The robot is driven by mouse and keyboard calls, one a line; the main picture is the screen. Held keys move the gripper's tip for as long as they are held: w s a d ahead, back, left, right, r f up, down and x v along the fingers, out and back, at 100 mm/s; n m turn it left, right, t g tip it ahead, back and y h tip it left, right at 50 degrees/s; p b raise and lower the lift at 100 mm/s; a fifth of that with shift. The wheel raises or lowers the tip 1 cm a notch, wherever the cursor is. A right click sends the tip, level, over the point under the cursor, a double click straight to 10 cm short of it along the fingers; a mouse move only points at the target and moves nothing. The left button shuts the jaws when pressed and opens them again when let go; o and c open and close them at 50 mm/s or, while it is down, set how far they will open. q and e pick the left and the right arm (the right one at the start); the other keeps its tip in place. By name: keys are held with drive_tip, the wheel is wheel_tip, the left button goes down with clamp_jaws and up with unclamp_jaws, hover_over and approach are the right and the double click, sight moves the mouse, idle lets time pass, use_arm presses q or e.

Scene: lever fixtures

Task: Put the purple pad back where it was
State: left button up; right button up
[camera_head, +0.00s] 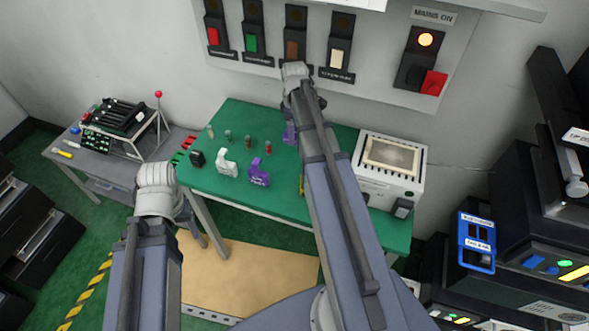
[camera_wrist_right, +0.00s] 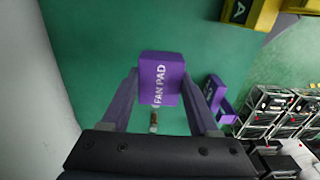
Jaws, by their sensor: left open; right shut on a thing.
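The purple pad (camera_wrist_right: 161,78), lettered "FAN PAD", is between the fingers of my right gripper (camera_wrist_right: 160,95) in the right wrist view. The fingers are shut on its two sides. Green tabletop shows around it, and I cannot tell whether it touches the table. In the head view a purple piece (camera_head: 289,133) shows just left of my right forearm, which hides the right fingers. A purple holder (camera_head: 259,173) stands on the green table (camera_head: 285,208); a purple piece (camera_wrist_right: 217,97) also shows beside the right finger. My left arm is at lower left, its fingers not seen.
A white holder (camera_head: 227,162) and a black block (camera_head: 196,158) stand left of the purple holder, with small coloured pegs behind. A white box device (camera_head: 390,170) stands on the table's right. Yellow blocks (camera_wrist_right: 250,10) lie at the wrist view's top. A switch panel is on the wall.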

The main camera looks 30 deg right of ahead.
sight(295, 161)
use_arm(q)
drive_tip(key=shift+f, duration=0.65)
use_arm(e)
drive_tip(key=shift+f, duration=0.6)
use_arm(q)
drive_tip(key=shift+b, duration=0.3)
use_arm(e)
wheel_tip(295, 161, down, 10)
drive_tip(key=b, duration=1)
drive_tip(key=shift+f, duration=0.1)
use_arm(q)
wheel_tip(295, 161, down, 10)
use_arm(e)
drive_tip(key=shift+c, duration=0.7)
drive_tip(key=o, duration=1.3)
use_arm(q)
drive_tip(key=shift+r, duration=0.1)
use_arm(e)
drive_tip(key=shift+r, duration=0.2)
wheel_tip(295, 161, up, 12)
drive_tip(key=p, duration=1.2)
use_arm(q)
wheel_tip(295, 161, up, 12)
use_arm(e)
drive_tip(key=shift+f, duration=0.1)
